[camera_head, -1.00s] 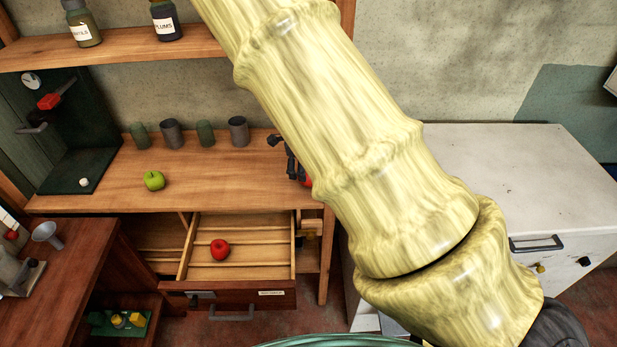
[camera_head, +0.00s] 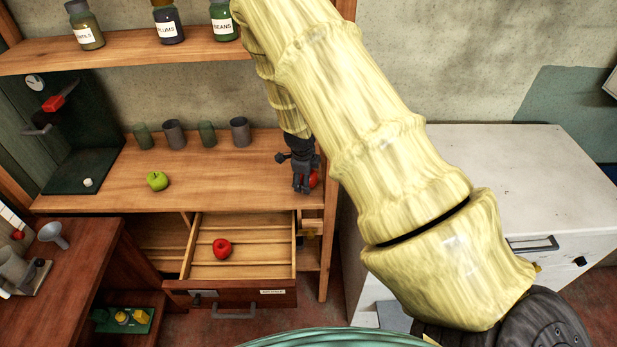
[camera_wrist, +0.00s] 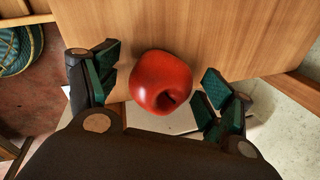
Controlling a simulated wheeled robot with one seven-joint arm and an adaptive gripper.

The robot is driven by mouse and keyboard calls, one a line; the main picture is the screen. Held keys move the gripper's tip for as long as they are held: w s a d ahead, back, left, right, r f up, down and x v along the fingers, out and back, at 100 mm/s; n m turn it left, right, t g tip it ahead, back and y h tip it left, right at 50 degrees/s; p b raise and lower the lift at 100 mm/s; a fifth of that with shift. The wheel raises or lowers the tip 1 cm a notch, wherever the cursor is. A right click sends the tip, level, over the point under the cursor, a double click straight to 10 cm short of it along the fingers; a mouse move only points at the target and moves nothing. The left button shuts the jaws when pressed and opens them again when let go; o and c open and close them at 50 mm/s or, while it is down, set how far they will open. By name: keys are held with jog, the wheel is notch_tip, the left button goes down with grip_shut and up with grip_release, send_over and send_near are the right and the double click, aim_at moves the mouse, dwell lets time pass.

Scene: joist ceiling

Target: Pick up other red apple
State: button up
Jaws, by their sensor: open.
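A red apple (camera_wrist: 161,82) sits near the right end of the wooden counter (camera_head: 95,202). In the wrist view it lies between the spread green-padded fingers of my gripper (camera_wrist: 160,92), and I see a gap on each side. In the head view the apple (camera_head: 314,179) shows only in part behind my gripper (camera_head: 302,188), which is open and low at the counter. Another red apple (camera_head: 222,248) lies in the open drawer (camera_head: 262,272) below the counter. It is clear of my gripper.
A green apple (camera_head: 157,181) and several dark cups (camera_head: 174,134) stand on the counter. Jars (camera_head: 167,25) stand on the shelf above. A white cabinet (camera_head: 500,165) is at the right. The drawer sticks out below the counter's front edge.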

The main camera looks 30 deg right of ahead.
jog(key=c, duration=1.1)
jog(key=shift+c, duration=0.4)
